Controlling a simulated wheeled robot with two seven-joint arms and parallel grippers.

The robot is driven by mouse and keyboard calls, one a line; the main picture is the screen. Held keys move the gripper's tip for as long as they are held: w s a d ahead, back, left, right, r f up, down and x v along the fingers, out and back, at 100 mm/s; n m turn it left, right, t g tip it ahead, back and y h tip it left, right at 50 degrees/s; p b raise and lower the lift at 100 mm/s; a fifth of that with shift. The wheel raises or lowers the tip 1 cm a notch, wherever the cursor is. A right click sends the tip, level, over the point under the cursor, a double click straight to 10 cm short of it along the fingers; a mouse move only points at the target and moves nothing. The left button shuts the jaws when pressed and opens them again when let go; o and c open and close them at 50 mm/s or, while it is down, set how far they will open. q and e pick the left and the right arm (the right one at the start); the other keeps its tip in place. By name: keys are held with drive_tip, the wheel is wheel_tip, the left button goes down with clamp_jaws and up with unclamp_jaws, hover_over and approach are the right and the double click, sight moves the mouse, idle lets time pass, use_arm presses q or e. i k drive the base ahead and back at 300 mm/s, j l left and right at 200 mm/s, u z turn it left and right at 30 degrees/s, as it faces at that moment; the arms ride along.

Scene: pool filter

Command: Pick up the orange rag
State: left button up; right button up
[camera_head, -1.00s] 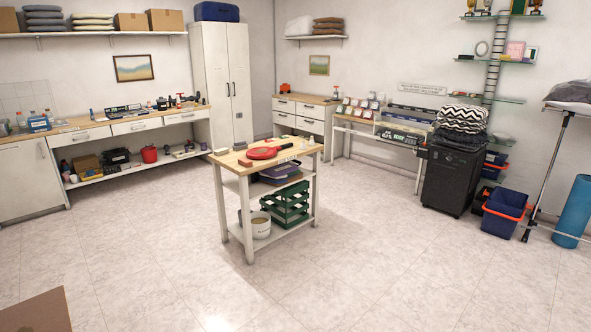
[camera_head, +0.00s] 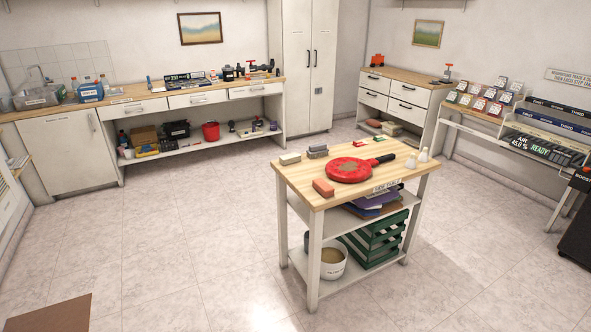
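I cannot make out a clear orange rag. An orange-red block-shaped item (camera_head: 323,188) lies on the near left corner of the wooden cart top (camera_head: 300,178); it looks more like a brick or sponge than cloth. A small orange object (camera_head: 377,60) stands on the drawer cabinet at the back; its kind is too small to tell. A round red paddle-like thing (camera_head: 350,169) with a black handle lies mid-cart. Neither of my grippers is in view.
The cart's lower shelves hold a white bucket (camera_head: 328,263) and green crates (camera_head: 375,240). A long workbench (camera_head: 150,106) runs along the left wall. A display table (camera_head: 480,118) stands at right. The floor left of the cart is clear. A brown flat piece (camera_head: 50,315) lies at bottom left.

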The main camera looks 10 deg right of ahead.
sight(323, 187)
drive_tip(key=i+j, duration=0.1)
drive_tip(key=i, duration=0.6)
drive_tip(key=i+z, duration=0.1)
drive_tip(key=i, duration=0.55)
